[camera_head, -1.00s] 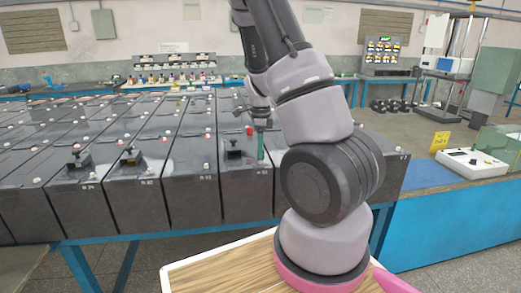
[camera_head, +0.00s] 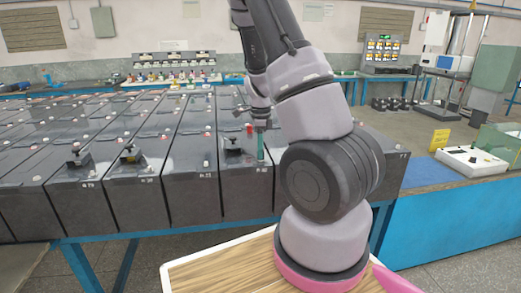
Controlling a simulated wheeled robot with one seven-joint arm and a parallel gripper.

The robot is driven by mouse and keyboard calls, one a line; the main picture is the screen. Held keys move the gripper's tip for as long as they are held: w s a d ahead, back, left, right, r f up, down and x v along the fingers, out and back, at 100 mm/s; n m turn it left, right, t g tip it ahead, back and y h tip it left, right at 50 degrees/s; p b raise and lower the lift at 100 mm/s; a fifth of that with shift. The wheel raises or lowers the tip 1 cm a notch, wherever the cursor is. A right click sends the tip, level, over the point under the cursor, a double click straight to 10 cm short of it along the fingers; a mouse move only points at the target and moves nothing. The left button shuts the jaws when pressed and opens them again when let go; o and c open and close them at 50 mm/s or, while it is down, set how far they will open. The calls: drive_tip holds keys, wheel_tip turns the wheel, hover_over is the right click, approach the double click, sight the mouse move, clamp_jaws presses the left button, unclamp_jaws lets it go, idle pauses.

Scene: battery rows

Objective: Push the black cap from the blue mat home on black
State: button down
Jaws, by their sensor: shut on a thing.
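My gripper (camera_head: 261,122) is low over the front battery (camera_head: 234,185) just left of my arm. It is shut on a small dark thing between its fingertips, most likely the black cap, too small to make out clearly. A red cap (camera_head: 250,128) stands just left of the fingertips on the same battery top. An upright teal strip (camera_head: 260,147) shows directly below the gripper; I cannot tell what it belongs to. The black post is not distinct under the gripper. The blue mat (camera_head: 425,173) on the right bench shows no black cap on its visible part.
A black fitting (camera_head: 233,143) sits on the same battery, left of the gripper. Similar fittings stand on batteries to the left (camera_head: 78,157). Rows of batteries fill the left and middle.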

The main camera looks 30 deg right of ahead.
drive_tip(key=shift+f, duration=0.4)
idle(0.3)
drive_tip(key=c, duration=0.5)
unclamp_jaws()
drive_tip(key=shift+c, duration=0.2)
drive_tip(key=shift+o, duration=0.3)
drive_tip(key=o, duration=0.4)
drive_tip(key=shift+r, duration=0.1)
drive_tip(key=shift+r, duration=3.45)
